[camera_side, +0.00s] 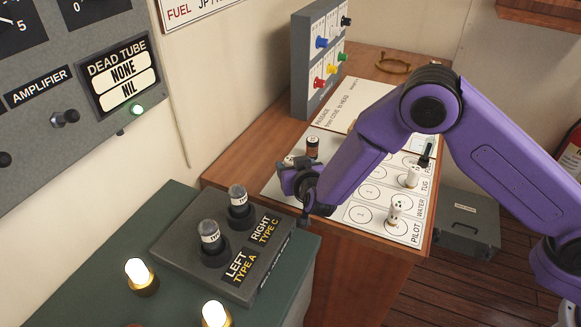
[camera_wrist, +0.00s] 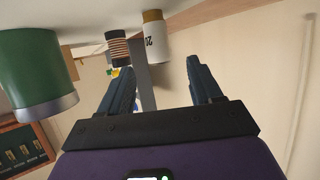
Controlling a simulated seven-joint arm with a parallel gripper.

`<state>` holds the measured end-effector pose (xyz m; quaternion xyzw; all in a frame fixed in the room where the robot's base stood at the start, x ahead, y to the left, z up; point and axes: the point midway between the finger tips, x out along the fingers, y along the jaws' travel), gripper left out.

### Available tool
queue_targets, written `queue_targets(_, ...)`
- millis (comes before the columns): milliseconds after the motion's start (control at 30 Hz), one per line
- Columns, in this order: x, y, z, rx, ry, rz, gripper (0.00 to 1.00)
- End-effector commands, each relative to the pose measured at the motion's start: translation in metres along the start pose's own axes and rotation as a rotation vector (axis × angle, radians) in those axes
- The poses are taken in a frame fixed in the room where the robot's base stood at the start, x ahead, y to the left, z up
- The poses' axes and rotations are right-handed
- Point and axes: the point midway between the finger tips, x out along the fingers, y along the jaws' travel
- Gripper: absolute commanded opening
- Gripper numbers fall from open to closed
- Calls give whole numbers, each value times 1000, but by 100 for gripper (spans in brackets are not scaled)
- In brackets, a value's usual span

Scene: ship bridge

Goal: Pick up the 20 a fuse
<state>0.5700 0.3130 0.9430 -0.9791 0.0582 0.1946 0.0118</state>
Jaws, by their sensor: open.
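The 20 A fuse (camera_wrist: 155,40) is a white cylinder with a gold end cap and a dark "20" on its side. In the wrist view it appears upside down, beyond and between the fingertips of my gripper (camera_wrist: 158,66). The jaws are open and a gap shows between them and the fuse. In the side view my gripper (camera_side: 298,180) is low at the left edge of the worktop. I cannot make out the white fuse clearly there. A dark fuse with copper-coloured bands (camera_wrist: 118,48) stands beside it; a similar one (camera_side: 313,148) shows in the side view.
A large green cylinder (camera_wrist: 38,70) is close at the left of the wrist view. White pieces (camera_side: 396,213) stand on a marked board (camera_side: 366,214). A grey box with coloured knobs (camera_side: 306,80) stands behind, and a fuse-holder block (camera_side: 190,262) is front left.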

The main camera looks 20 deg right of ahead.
Motion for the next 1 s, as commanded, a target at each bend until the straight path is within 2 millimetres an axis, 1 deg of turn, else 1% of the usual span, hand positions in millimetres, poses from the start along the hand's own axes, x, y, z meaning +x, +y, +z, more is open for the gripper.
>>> queue_targets(167, 5, 0, 14, -4, -1, -1, 64)
queue_targets(300, 29, 2, 12, 2, 0, 3, 64)
queue_targets(400, 42, 1, 12, 0, -1, 1, 64)
queue_targets(500, 50, 0, 12, 0, 0, 0, 64)
queue_targets(633, 54, 0, 11, -1, 0, -1, 64)
queue_targets(833, 54, 0, 11, -2, 0, -1, 64)
queue_targets(867, 54, 0, 11, -1, 0, -1, 55)
queue_targets(900, 54, 0, 11, -1, 0, -1, 41)
queue_targets(967, 54, 0, 11, -1, 0, -1, 22)
queue_targets(1000, 54, 0, 11, -1, 0, -1, 9)
